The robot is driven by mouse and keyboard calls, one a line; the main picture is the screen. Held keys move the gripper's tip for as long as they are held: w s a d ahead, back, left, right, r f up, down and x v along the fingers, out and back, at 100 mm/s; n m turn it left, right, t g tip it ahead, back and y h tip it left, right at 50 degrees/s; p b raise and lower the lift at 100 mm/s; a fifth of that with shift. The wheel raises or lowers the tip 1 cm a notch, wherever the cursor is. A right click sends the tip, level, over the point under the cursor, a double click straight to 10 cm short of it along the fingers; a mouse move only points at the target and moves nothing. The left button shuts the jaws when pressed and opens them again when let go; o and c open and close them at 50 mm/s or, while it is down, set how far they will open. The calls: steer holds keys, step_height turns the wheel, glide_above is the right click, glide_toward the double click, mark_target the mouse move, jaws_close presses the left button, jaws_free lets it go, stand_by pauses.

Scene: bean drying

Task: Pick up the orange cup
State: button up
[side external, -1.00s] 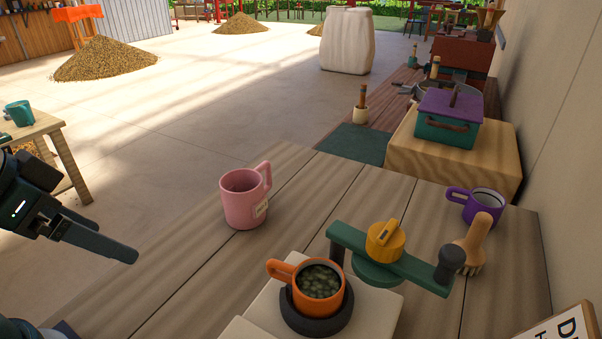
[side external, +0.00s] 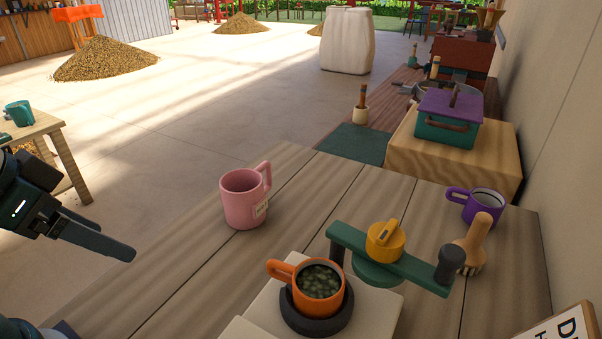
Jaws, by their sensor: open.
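The orange cup (side external: 318,297) holds green beans and stands upright in a dark round holder (side external: 317,323) on a pale block at the front of the table. Its handle points to the left. My gripper (side external: 132,256) is at the left side of the view, well apart from the cup and to its left. It is open and empty; its fingers overlap in this view, so the gap between them is hard to see.
A pink mug (side external: 243,203) stands on the wooden table (side external: 300,215) behind the cup. A green bar device with a yellow knob (side external: 384,241) is close to the cup's right. A purple mug (side external: 481,207) and a brush (side external: 474,247) are farther right. A sign (side external: 562,326) is at front right.

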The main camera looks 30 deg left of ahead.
steer(key=w+r+n, duration=0.4)
steer(key=r+n, duration=0.1)
steer(key=n, duration=0.1)
steer(key=g+y, duration=0.2)
steer(key=g, duration=0.1)
glide_above(291, 281)
steer(key=s, duration=0.1)
step_height(291, 281, down, 10)
steer(key=f, duration=0.1)
steer(key=shift+s+d+n, duration=0.3)
steer(key=shift+d+n, duration=0.1)
steer(key=shift+d, duration=0.1)
steer(key=shift+x, duration=2.35)
